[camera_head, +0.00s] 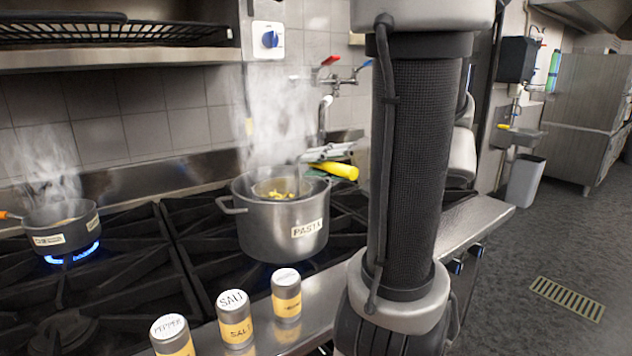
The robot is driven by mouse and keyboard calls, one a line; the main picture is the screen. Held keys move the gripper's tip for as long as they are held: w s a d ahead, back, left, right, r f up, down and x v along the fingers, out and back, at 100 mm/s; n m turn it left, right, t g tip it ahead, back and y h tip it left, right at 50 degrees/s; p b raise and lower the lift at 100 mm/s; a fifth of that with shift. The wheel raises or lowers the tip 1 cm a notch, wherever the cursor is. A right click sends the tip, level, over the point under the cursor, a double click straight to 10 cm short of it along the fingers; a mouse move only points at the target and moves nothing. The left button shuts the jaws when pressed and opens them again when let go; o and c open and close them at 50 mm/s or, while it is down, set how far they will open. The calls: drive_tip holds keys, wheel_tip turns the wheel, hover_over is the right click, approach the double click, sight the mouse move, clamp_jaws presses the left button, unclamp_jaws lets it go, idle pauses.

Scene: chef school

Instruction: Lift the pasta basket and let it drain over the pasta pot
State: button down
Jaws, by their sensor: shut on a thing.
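The grey pasta pot (282,232), with a "PASTA" label, stands on the stove in the middle of the view and steams. The pasta basket (257,190) sits inside the pot's mouth with yellow pasta in it. Its yellow handle (338,170) sticks out to the right above the rim. My own arm link hides the rest of the gripper. Steam blurs the basket's rim, so I cannot tell its exact height in the pot.
A smaller steaming saucepan (62,236) sits over a lit blue flame on the left. Pepper (172,338), salt (234,318) and a third shaker (286,293) stand on the front ledge. A tap (325,112) is behind the pot, and a shelf (110,57) hangs upper left.

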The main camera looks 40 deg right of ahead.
wheel_tip(320, 180, up, 15)
drive_tip(key=shift+f, duration=0.2)
idle(4.4)
